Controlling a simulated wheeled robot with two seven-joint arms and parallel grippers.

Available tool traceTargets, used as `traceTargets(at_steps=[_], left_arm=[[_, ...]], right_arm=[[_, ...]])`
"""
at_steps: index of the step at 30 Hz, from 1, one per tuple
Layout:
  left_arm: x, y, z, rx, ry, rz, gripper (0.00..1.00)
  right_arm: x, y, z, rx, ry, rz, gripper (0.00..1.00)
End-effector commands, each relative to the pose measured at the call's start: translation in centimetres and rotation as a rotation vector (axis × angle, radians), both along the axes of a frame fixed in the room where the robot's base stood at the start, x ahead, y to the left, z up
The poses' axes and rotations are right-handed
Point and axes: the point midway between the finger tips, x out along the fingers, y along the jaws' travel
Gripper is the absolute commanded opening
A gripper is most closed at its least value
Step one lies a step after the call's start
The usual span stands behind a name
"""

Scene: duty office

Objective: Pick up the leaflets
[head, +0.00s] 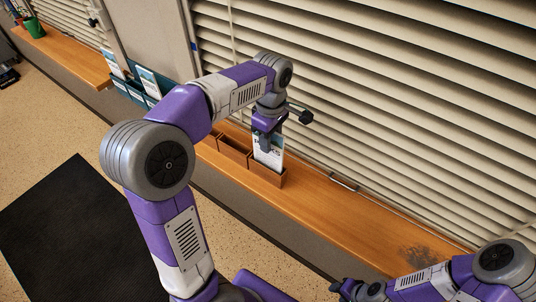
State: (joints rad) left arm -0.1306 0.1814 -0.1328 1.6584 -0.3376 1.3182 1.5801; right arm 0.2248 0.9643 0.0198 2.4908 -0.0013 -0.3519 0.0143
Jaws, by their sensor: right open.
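White and blue leaflets (269,157) stand upright in the end compartment of a brown wooden holder (266,179) on the window sill. My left gripper (267,136) points down at their top edge, with a dark finger in front of them. The far finger is hidden, so I cannot tell whether it grips them. My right gripper (338,288) is open and low at the bottom edge, in front of the sill and away from the leaflets.
The wooden sill (340,215) is clear to the right of the holder, up to a dark smudge. Blinds (380,90) rise close behind it. A teal rack (128,88) with other leaflets stands at the left. A black mat (75,230) lies on the floor.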

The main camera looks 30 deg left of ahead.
Motion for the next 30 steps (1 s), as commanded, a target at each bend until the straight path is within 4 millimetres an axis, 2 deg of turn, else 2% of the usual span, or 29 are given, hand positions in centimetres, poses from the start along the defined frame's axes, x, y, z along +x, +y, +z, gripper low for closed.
traceTargets(at_steps=[3, 9, 17, 30], left_arm=[[-0.03, 0.03, -0.82, 0.0, 0.001, 0.001, 0.38], [-0.01, 0.02, -0.82, 0.0, 0.0, 0.0, 0.38], [0.0, 0.0, -0.8, 0.0, -0.001, 0.0, 0.0], [0.01, 0.0, -0.72, 0.0, -0.001, 0.0, 0.0]], right_arm=[[0.0, 0.0, -0.16, 0.0, 0.0, 0.0, 0.42], [0.01, 0.0, -0.13, 0.0, 0.0, 0.0, 0.42], [0.0, -0.01, -0.13, 0.0, 0.0, 0.0, 0.42], [0.01, 0.0, -0.12, 0.0, 0.0, 0.0, 0.42]])
